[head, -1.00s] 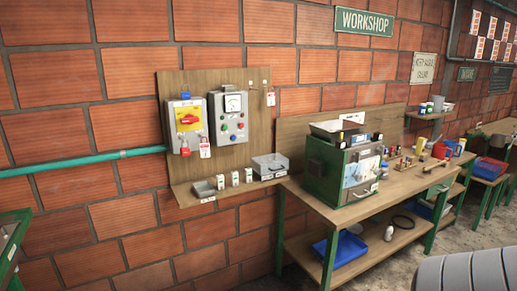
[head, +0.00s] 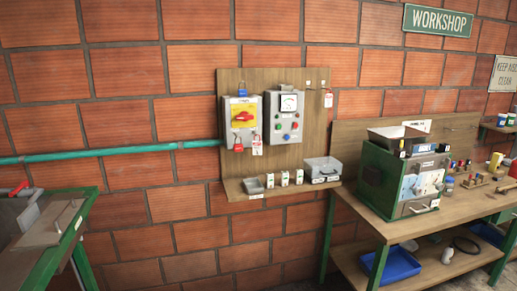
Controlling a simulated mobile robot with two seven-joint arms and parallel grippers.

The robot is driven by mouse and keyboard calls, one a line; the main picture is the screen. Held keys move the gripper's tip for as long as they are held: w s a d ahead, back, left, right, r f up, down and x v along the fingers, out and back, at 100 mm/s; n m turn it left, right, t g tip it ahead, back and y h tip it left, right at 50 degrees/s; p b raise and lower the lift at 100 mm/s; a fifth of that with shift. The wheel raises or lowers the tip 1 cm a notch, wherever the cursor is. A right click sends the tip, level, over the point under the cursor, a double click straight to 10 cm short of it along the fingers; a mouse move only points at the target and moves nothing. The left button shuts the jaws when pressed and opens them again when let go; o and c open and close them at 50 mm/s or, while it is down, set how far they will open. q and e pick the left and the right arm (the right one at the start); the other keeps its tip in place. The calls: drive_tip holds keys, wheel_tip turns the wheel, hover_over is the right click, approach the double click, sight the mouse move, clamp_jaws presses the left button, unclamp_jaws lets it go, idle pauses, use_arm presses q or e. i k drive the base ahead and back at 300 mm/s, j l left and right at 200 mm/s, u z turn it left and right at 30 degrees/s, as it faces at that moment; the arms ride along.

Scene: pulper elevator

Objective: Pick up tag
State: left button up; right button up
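A red-and-white tag (head: 257,147) hangs below the right side of the grey switch box with a yellow plate and red handle (head: 243,118). Another red-and-white tag (head: 328,98) hangs at the upper right of the wooden wall board (head: 228,80), below small hooks. A red padlock (head: 238,144) hangs under the switch box and a blue one (head: 242,90) sits at its top. I cannot tell which tag is meant. Neither of my grippers is in view.
A grey control box with a gauge (head: 288,113) is beside the switch box. The board's shelf (head: 285,190) holds small white blocks, an open tray and a clear box (head: 322,168). A workbench (head: 400,228) stands at right; a green-framed machine (head: 45,235) at left.

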sight(257, 144)
drive_tip(key=i+l, duration=0.15)
drive_tip(key=i, duration=0.25)
drive_tip(key=i+l, duration=0.1)
drive_tip(key=i, duration=0.3)
drive_tip(key=i+l, duration=0.15)
drive_tip(key=i, duration=0.25)
